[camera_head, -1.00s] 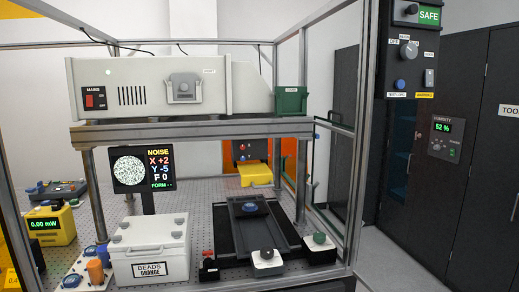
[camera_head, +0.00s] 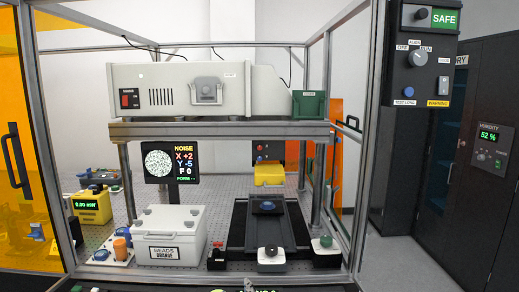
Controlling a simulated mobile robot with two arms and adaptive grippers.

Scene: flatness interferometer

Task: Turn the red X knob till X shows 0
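The red X knob (camera_head: 219,247) is small and sits on a black block at the front of the optical table, just right of the white beads box. The dark display screen (camera_head: 172,163) stands behind that box. It reads NOISE, X +2, Y -5, F 0 and FORM, beside a round speckled picture. A black knob on a white block (camera_head: 270,255) and a green knob (camera_head: 326,242) sit to the right of the red one. Neither of my grippers is in view.
The white box labelled BEADS ORANGE (camera_head: 168,237) stands left of the red knob. A black stage (camera_head: 268,225) lies behind the knobs. Metal frame posts (camera_head: 360,150) stand right of them. An orange panel (camera_head: 14,150) is at the far left. A control box reading SAFE (camera_head: 420,60) hangs at the right.

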